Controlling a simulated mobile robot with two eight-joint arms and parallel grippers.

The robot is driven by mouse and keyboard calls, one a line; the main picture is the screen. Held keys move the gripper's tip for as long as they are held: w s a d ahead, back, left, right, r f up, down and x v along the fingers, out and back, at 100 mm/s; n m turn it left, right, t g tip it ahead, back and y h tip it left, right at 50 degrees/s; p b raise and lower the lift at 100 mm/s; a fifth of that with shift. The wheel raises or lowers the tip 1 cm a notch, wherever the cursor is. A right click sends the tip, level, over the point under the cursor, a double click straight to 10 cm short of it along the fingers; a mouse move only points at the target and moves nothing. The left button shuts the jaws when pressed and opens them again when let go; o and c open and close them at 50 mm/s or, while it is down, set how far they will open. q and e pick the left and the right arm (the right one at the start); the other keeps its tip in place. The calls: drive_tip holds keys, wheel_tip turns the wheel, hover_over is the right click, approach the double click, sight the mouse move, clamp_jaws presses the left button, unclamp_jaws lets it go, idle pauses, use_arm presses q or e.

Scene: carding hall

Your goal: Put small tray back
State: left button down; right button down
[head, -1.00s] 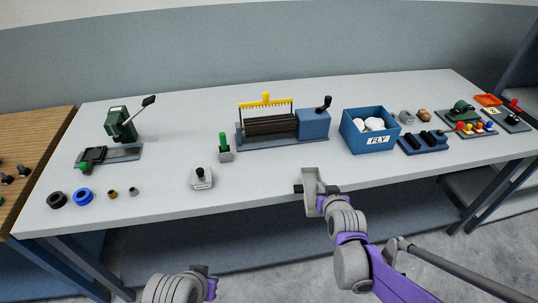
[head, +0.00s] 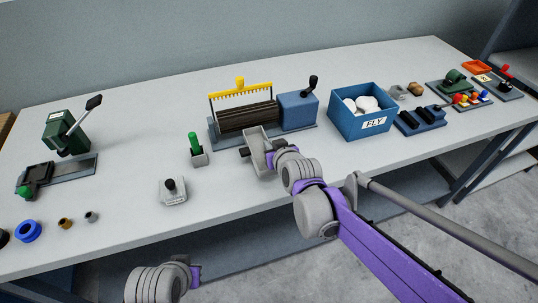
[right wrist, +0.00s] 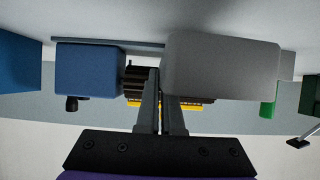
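The small tray (head: 256,141) is a grey, open-topped box in the middle of the head view, in front of the toothed roller device. My right gripper (head: 262,152) is shut on it at its near side, the tray appearing raised above the table's front part. In the right wrist view the tray (right wrist: 222,66) is a large grey block beside and against the fingers (right wrist: 160,100). The fingers' exact grip on its wall is partly hidden. Of my left arm only a wrist part shows at the bottom left of the head view; its fingers do not show.
The roller device (head: 297,110) with a yellow comb stands just behind the tray. A blue FLY box (head: 345,118) is to its right. A green-handled tool (head: 198,158) and a black-knobbed grey block (head: 172,197) are to its left. The table (head: 120,225) is bare around these.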

drive_tip(key=shift+w+f+b, duration=0.1)
drive_tip(key=shift+f+b, duration=0.2)
drive_tip(key=shift+f, duration=1.65)
drive_tip(key=shift+f, duration=0.15)
drive_tip(key=c, duration=1.1)
unclamp_jaws()
drive_tip(key=shift+r, duration=0.25)
drive_tip(key=p+v, duration=0.1)
drive_tip(key=v, duration=1.1)
drive_tip(key=shift+p, duration=0.3)
